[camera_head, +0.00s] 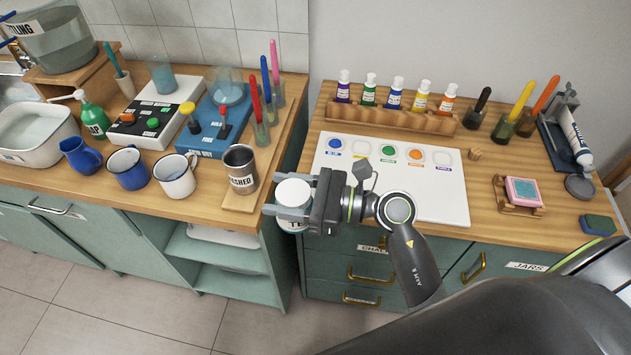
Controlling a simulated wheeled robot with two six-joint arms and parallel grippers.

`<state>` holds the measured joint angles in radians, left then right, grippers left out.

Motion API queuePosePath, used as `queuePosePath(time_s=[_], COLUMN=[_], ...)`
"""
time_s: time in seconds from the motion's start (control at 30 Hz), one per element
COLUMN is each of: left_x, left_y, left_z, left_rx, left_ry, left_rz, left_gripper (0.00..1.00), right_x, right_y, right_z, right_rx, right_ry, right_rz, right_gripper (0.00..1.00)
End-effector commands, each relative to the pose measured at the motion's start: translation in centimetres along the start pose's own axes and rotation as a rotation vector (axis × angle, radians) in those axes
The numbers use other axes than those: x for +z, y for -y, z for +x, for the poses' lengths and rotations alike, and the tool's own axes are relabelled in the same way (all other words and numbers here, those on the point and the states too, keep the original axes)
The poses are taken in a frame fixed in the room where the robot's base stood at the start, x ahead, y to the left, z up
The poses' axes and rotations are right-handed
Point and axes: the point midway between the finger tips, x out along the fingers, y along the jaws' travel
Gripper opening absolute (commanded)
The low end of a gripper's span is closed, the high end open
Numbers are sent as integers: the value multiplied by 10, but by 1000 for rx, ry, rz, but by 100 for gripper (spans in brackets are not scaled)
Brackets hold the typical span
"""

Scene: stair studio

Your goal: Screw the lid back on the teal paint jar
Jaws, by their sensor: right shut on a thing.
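My right gripper (291,199) reaches left across the front of the right counter. Its two fingers are closed around the upper part of a small jar whose partly hidden label (297,223) starts with "TE". A round white lid (293,193) shows at the jar's top, between the fingers. I cannot tell whether it is screwed tight. The jar appears roughly upright, by the gap between the two counters; what is beneath it is not clear. My left gripper is not in view.
A white palette board (440,203) with paint wells lies on the right counter, partly behind my arm. A paint bottle rack (390,118) stands behind it. A metal cup (240,167) and mugs (174,174) stand near the left counter's front edge.

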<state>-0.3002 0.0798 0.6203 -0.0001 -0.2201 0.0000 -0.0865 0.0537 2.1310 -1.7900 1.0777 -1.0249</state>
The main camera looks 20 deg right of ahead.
Motion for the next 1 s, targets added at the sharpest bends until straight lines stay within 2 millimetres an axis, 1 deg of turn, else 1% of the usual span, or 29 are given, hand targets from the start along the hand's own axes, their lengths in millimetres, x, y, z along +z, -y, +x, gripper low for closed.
queuePosePath(time_s=[0.03,0.1,0.2,0.3,0.83,1.0], left_x=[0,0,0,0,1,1], left_y=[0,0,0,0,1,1], left_z=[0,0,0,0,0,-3], left_rx=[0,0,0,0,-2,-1], left_ry=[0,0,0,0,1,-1], left_rz=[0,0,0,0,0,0], left_gripper=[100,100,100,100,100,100], right_x=[1,0,-3,-4,-5,-5], right_y=[-3,-7,-12,-15,-16,-16], right_z=[9,18,28,34,35,35], right_rx=[39,89,141,171,181,181], right_ry=[6,6,3,3,0,1], right_rz=[2,0,1,-1,0,0], right_gripper=[0,0,0,0,0,0])
